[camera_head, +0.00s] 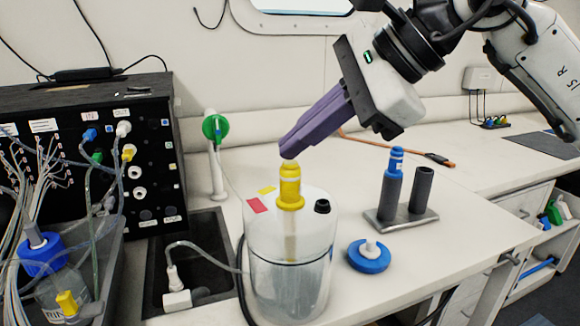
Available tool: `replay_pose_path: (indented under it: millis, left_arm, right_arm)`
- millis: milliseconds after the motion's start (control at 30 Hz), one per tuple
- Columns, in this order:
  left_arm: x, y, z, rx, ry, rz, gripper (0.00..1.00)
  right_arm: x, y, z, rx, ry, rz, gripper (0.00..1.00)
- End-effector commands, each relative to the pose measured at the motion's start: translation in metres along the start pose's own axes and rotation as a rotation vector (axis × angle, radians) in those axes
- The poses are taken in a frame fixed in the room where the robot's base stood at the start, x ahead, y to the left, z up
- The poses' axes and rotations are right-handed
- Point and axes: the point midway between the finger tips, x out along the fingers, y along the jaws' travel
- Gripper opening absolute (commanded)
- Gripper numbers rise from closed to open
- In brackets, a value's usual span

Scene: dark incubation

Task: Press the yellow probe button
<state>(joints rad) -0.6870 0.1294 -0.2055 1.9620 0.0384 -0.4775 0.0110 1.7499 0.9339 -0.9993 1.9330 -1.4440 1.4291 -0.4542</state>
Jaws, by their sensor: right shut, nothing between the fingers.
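The yellow probe (290,186) stands upright in the lid of a clear cylindrical vessel (292,275). Its pale rounded button top (290,164) points up. My right gripper (291,151) comes in from the upper right with its purple fingers shut and empty. The fingertips are just above the top of the probe; I cannot tell whether they touch it. My left gripper does not show.
A blue round cap (369,256) lies right of the vessel. A grey stand (400,216) behind it holds a blue-topped probe (392,185) and an empty dark tube (422,190). A black box (150,185) with cables, a sink (195,255) and a green-handled tap (215,130) are left.

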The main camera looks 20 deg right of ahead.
Motion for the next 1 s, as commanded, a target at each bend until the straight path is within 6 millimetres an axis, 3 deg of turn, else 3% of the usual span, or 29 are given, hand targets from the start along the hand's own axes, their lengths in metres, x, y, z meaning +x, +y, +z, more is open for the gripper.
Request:
replay_pose_path:
  millis: [1000]
  left_arm:
    - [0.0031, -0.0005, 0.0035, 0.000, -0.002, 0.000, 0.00]
  right_arm:
    - [0.0027, 0.0022, -0.0019, 0.000, 0.001, 0.002, 0.00]
